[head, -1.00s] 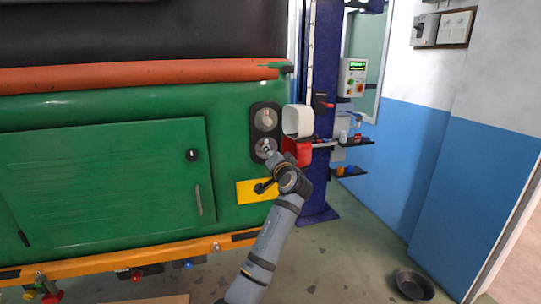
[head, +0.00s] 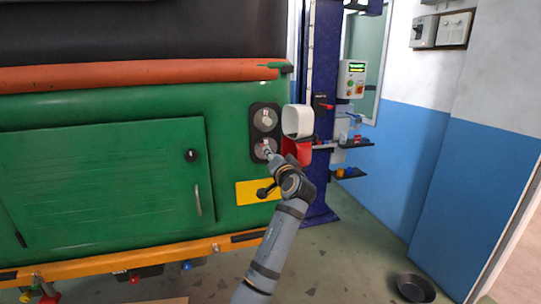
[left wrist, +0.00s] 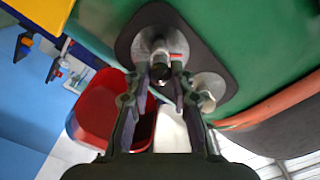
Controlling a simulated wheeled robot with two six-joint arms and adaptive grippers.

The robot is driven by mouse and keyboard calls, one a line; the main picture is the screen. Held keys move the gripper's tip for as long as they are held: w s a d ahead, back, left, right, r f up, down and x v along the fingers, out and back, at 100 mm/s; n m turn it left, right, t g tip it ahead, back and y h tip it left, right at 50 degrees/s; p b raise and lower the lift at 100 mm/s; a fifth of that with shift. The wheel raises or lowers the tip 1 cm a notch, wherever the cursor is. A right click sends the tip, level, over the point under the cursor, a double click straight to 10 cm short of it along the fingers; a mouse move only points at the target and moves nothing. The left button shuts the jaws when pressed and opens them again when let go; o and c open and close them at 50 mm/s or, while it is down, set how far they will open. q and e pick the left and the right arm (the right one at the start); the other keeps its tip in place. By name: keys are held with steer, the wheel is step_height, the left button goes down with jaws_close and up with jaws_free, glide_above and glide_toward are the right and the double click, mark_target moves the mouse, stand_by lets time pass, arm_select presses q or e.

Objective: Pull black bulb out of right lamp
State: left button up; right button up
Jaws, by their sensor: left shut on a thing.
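The right lamp is a dark plate (head: 254,132) with two round silver sockets, on the right end of the green vehicle body. My left gripper (head: 269,154) is at the lower socket (head: 257,149) in the head view. In the left wrist view, my left gripper (left wrist: 161,80) is shut on a small black bulb (left wrist: 161,57) in front of a silver socket (left wrist: 147,43). I cannot tell whether the bulb is still seated. The second socket (left wrist: 209,84) holds a light-coloured bulb, partly behind a finger. My right gripper is not in view.
A white lamp cover (head: 298,121) and a red lamp cover (head: 303,152) stand open just right of the plate. A yellow plate (head: 247,191) is below. A blue post (head: 323,100) stands behind. A black bowl (head: 414,287) lies on the floor at right.

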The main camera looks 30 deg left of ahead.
arm_select(q)
steer(key=shift+v, duration=1.2)
steer(key=shift+v, duration=2.5)
steer(key=shift+a, duration=0.1)
